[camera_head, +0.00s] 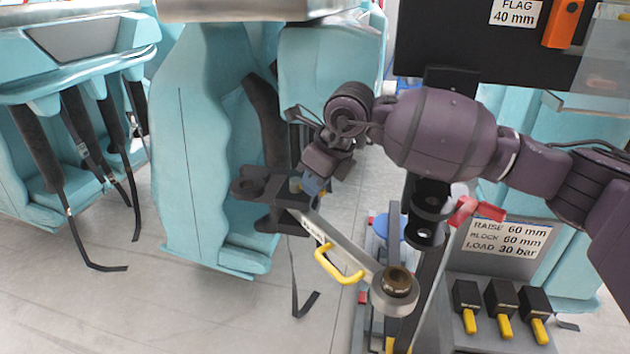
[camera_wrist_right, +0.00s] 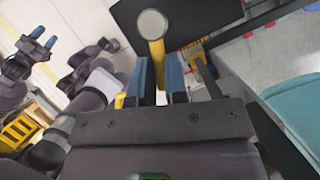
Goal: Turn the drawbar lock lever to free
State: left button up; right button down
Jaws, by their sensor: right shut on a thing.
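The grey drawbar (camera_head: 345,250) slants across the head view, with a yellow grab handle (camera_head: 338,268). A brown pin sits at its near end, and a dark fork (camera_head: 262,188) is at its far end. My right gripper (camera_head: 312,186) is at the fork end, fingers pointing down. In the right wrist view, the yellow lock lever (camera_wrist_right: 157,60), with a pale round end, stands between my right gripper's blue finger pads (camera_wrist_right: 159,82), which are shut on it. In the head view the gripper hides the lever. My left gripper (camera_wrist_right: 43,42) shows only in the wrist view, with its blue pads apart.
Teal coaster seats (camera_head: 215,150) with dark restraints stand behind and left of the drawbar. A panel with several yellow-tipped levers (camera_head: 505,325) and a sign (camera_head: 505,240) are at lower right. A black board (camera_head: 480,40) is above. Grey floor is clear at lower left.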

pick_arm(q)
jog(key=shift+s+f, duration=0.1)
jog(key=shift+s, duration=0.1)
pick_arm(e)
jog(key=c, duration=1.1)
grip_release()
jog(key=shift+c, duration=0.2)
jog(key=shift+r, duration=0.15)
pick_arm(q)
jog(key=shift+s+p, duration=0.1)
jog(key=shift+p, duration=0.2)
pick_arm(e)
jog(key=v, duration=1)
jog(key=shift+r, duration=0.3)
pick_arm(q)
jog(key=shift+s, duration=0.1)
pick_arm(e)
jog(key=shift+s+d, duration=0.1)
jog(key=shift+s, duration=0.05)
